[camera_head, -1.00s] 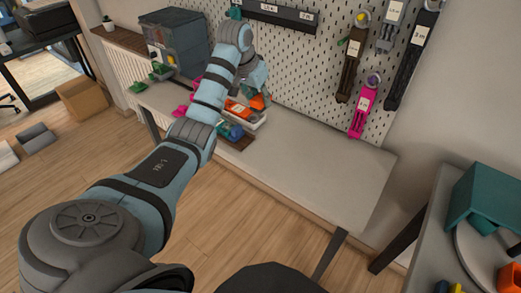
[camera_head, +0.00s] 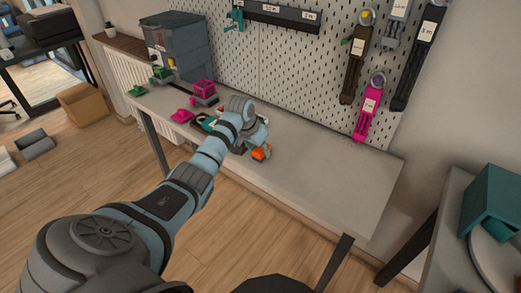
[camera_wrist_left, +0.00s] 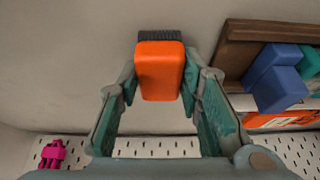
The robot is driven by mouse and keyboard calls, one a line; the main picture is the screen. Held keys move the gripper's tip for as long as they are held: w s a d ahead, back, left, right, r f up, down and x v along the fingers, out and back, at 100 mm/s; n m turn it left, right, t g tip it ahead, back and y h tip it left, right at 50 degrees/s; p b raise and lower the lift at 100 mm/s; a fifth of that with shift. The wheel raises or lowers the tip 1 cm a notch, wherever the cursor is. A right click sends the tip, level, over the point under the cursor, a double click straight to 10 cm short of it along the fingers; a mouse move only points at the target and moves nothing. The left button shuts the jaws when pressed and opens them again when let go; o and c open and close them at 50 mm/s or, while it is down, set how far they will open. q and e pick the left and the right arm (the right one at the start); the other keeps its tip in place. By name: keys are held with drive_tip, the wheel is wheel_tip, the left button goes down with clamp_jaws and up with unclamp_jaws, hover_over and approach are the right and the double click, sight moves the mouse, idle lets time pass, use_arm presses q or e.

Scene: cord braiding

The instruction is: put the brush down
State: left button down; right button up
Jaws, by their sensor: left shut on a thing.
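The brush has an orange body and dark bristles. In the head view its orange end (camera_head: 262,152) shows just above or on the grey bench (camera_head: 315,180); I cannot tell whether it touches. In the left wrist view the brush (camera_wrist_left: 159,72) sits between the teal fingers, bristles toward the top of the picture. My left gripper (camera_head: 258,145) is shut on it; the wrist view shows the gripper too (camera_wrist_left: 160,85). My forearm and wrist hide part of the bench behind. My right gripper is not in view.
A wooden-edged tray with a blue block (camera_wrist_left: 276,80) lies beside the gripper. Pink parts (camera_head: 183,115) and a pink cube frame (camera_head: 204,91) stand on the left. The pegboard (camera_head: 300,70) rises behind. The bench's right half is clear.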

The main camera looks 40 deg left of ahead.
use_arm(q)
drive_tip(key=c, duration=1.1)
unclamp_jaws()
drive_tip(key=shift+f, duration=0.1)
drive_tip(key=shift+s+r, duration=0.1)
drive_tip(key=shift+r, duration=0.35)
drive_tip(key=p+v, duration=0.4)
drive_tip(key=v, duration=0.7)
drive_tip(key=shift+s+d+r, duration=0.1)
drive_tip(key=shift+r, duration=0.05)
